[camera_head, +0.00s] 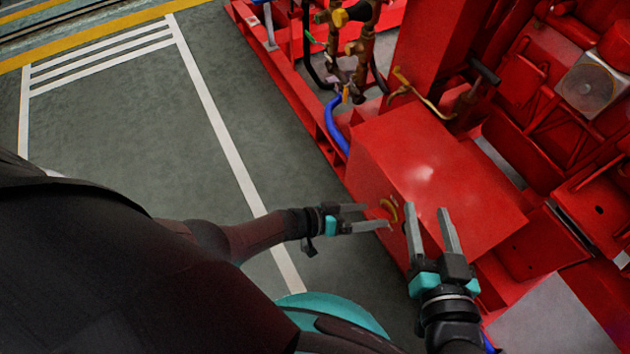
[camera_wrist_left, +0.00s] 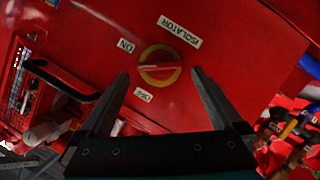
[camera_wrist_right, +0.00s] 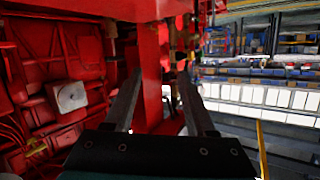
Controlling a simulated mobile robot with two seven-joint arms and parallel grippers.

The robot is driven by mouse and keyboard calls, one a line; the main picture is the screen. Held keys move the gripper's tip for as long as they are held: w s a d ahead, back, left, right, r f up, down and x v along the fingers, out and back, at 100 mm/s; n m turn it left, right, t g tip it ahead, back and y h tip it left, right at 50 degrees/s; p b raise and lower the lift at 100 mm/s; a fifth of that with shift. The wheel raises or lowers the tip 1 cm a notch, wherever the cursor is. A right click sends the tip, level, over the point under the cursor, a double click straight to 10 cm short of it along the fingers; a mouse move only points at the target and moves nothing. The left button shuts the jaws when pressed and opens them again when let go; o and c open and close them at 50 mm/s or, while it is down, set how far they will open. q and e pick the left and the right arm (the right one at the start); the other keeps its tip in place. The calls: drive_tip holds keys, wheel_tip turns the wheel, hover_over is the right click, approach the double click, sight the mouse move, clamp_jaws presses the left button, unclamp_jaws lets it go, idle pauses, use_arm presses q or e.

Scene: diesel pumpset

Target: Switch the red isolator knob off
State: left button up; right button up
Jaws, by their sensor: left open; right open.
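The isolator knob (camera_wrist_left: 160,67) is a red bar handle inside a yellow ring on the side of a red box (camera_head: 430,165). In the left wrist view its bar lies nearly level. The ON label (camera_wrist_left: 126,46) is at its upper left, the OFF label (camera_wrist_left: 143,95) at its lower left and the ISOLATOR label (camera_wrist_left: 180,31) at its upper right. In the head view the yellow ring shows edge-on. My left gripper (camera_head: 377,216) is open, facing the knob, with a small apparent gap and nothing between its fingers. My right gripper (camera_head: 426,208) is open and empty, seen over the box.
A blue hose (camera_head: 336,125) and brass valves (camera_head: 350,45) stand beyond the box. A black handle (camera_wrist_left: 62,80) is left of the knob in the left wrist view. Red machinery fills the right side. The grey floor (camera_head: 130,130) at left is clear.

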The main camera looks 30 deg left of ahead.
use_arm(q)
drive_tip(key=p+v, duration=0.5)
drive_tip(key=v, duration=0.9)
drive_tip(key=shift+p, duration=0.3)
use_arm(e)
drive_tip(key=s+d+f+g+h, duration=0.2)
drive_tip(key=s+d+g+h, duration=0.3)
drive_tip(key=d+g, duration=0.4)
drive_tip(key=shift+s+d+f, duration=0.15)
drive_tip(key=shift+s+d, duration=0.2)
drive_tip(key=shift+d, duration=0.1)
